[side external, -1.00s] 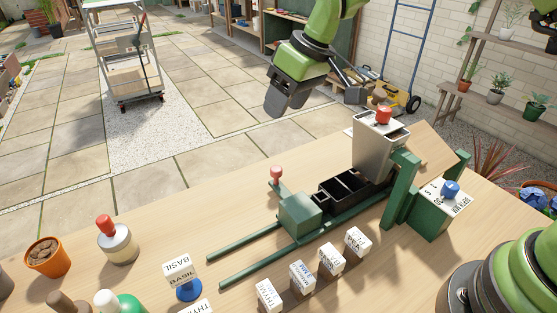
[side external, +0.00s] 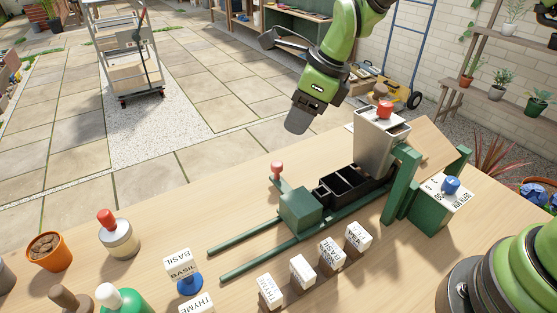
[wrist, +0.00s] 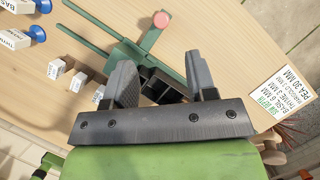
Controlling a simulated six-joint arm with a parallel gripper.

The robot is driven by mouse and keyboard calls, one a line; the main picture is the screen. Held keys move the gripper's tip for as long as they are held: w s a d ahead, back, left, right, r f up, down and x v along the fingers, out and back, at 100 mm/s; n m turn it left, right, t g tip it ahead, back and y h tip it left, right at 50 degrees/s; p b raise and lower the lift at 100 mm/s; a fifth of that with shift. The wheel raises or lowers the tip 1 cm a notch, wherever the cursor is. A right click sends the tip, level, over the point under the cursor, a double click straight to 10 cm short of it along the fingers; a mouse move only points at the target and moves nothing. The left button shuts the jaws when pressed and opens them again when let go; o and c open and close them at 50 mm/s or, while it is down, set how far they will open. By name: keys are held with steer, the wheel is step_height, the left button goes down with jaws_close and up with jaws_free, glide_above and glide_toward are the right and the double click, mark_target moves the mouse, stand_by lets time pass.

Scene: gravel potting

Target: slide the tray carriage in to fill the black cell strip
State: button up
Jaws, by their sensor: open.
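The tray carriage is a green block (side external: 300,212) with a pink-red knob (side external: 277,168) on a post, on two green rails (side external: 243,237). The black cell strip (side external: 345,187) lies beside the block, its far end reaching the grey hopper (side external: 378,142). The knob also shows in the wrist view (wrist: 161,19). My gripper (side external: 300,119) is open and empty, in the air above and behind the carriage, apart from the knob. In the wrist view my gripper (wrist: 162,75) has its fingers spread, with part of the strip showing between them. The strip's far cells are hidden.
A green frame (side external: 402,185) and a green box with a blue knob (side external: 451,186) stand right of the hopper. Several white labelled blocks (side external: 302,272) stand in front of the rails. An orange pot (side external: 47,251) and a red-knobbed jar (side external: 118,240) are at left. A printed card (wrist: 286,92) lies on the table.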

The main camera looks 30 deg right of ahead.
mark_target(277, 163)
steer(key=x, duration=1.2)
steer(key=shift+s+d+f, duration=0.25)
steer(key=shift+d+f, duration=0.05)
steer(key=shift+c, duration=0.5)
